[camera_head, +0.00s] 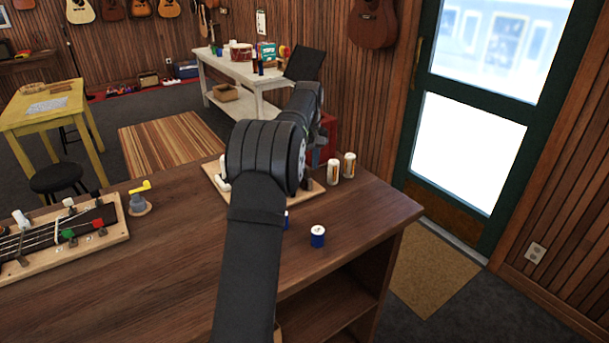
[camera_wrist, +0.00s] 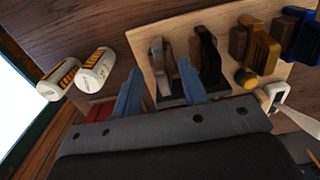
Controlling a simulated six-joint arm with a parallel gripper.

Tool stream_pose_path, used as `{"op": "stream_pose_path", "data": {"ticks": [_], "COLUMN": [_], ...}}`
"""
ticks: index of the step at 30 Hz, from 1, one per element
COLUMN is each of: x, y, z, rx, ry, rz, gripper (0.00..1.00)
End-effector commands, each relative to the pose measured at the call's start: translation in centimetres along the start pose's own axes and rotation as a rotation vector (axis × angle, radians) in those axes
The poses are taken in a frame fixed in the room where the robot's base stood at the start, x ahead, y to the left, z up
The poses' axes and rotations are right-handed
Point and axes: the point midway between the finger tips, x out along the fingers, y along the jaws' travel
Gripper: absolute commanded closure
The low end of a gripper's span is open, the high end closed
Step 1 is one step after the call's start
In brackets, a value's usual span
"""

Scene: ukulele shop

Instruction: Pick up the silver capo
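The silver capo (camera_wrist: 157,62) stands on a pale wooden board (camera_wrist: 146,36) in the wrist view. My gripper (camera_wrist: 160,76) is open, with one blue finger on each side of the capo's line. The fingertips are close to the capo, and I see no clear contact. A black capo (camera_wrist: 207,52) stands just right of the right finger. In the head view my arm hides the silver capo and my fingers; only edges of the board (camera_head: 309,193) show.
A gold capo (camera_wrist: 262,48) and a blue capo (camera_wrist: 293,30) stand farther right on the board. Two white bottles (camera_wrist: 97,66) stand left of it. A blue spool-like item (camera_head: 317,237) stands nearer the counter's front. A ukulele on a board (camera_head: 112,232) lies at left.

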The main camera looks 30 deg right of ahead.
Motion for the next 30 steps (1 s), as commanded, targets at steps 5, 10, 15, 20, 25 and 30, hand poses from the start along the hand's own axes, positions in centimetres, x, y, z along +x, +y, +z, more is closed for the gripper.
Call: {"op": "stream_pose_path", "data": {"ticks": [5,10,15,20,25,30], "x": [2.3,2.7,2.7,2.6,2.6,2.5], "y": [0.1,0.1,0.1,0.1,0.1,0.1], "z": [0.0,0.0,0.0,0.0,0.0,0.0], "rx": [0.0,0.001,0.001,0.001,0.001,0.001], "ry": [-0.001,0.001,0.001,0.001,0.001,0.001], "rz": [-0.001,0.001,0.001,0.001,0.001,0.001], "gripper": [0.61,0.61,0.71,1.0,1.0,1.0]}}
